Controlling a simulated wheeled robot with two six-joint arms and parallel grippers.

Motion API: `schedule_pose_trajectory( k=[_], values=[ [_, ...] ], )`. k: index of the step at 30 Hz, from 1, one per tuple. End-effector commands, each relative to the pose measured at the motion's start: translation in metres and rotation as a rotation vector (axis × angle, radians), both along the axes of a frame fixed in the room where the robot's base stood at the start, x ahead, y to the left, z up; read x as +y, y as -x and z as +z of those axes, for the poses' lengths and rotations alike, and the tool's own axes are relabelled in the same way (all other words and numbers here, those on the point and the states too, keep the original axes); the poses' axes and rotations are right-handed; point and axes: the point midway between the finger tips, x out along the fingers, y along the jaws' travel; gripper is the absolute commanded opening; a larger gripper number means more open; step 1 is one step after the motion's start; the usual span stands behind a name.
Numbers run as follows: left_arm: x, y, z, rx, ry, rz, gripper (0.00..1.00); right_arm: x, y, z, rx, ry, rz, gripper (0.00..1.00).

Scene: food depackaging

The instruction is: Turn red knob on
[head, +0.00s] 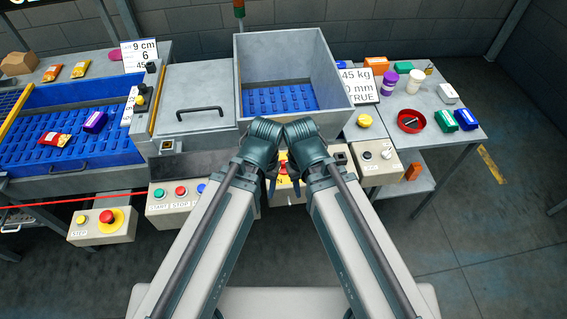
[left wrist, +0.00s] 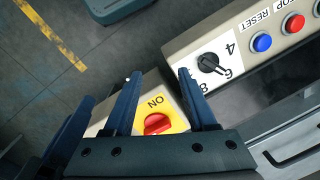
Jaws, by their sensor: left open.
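The red knob (left wrist: 157,124) sits on a yellow plate marked ON, on a pale control box. In the left wrist view it lies between the bases of my left gripper's (left wrist: 158,78) open, empty fingers, which point past it; contact cannot be told. In the head view the red knob (head: 283,169) shows in the narrow gap between my two arms, with much of its plate hidden. My left gripper (head: 271,187) is beside it on the left. My right gripper (head: 296,187) is close on the right, and its jaws are mostly hidden by its wrist.
A black dial (left wrist: 210,63) with numbers is beside the knob's box. A button panel (head: 178,200) is to the left, and an emergency-stop box (head: 103,226) farther left. Another box (head: 375,158) is to the right. A grey bin (head: 343,85) stands behind.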

Motion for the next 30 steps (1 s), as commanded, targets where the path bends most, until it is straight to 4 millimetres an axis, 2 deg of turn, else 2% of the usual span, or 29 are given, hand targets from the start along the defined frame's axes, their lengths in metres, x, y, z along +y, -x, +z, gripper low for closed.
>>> schedule_pose_trajectory(
  k=[1,2,6,9,12,15,23,30],
  values=[
    [0.001,-0.008,0.009,-0.005,0.005,0.022,0.68,0.0,0.0,0.009,0.0,0.0,0.0,0.4],
    [0.0,-0.016,0.016,-0.009,0.011,0.042,0.73,0.0,0.0,0.016,0.0,0.0,-0.001,0.4],
    [-0.031,-0.079,0.05,-0.029,0.048,0.211,0.99,0.0,0.0,0.051,0.0,-0.001,-0.004,0.4],
    [-0.047,-0.113,0.068,-0.041,0.072,0.329,1.0,0.0,0.0,0.069,0.0,-0.001,-0.006,0.4],
    [-0.058,-0.135,0.077,-0.045,0.091,0.415,1.0,0.0,0.0,0.079,0.0,-0.002,-0.007,0.4],
    [-0.063,-0.143,0.08,-0.048,0.098,0.458,1.0,0.0,0.0,0.081,0.0,-0.002,-0.008,0.4],
    [-0.063,-0.142,0.074,-0.048,0.1,0.465,1.0,0.0,0.0,0.075,0.0,-0.002,-0.007,0.4],
    [-0.063,-0.142,0.055,-0.048,0.099,0.464,1.0,0.0,0.0,0.056,0.0,-0.001,-0.004,0.4]
  ],
)
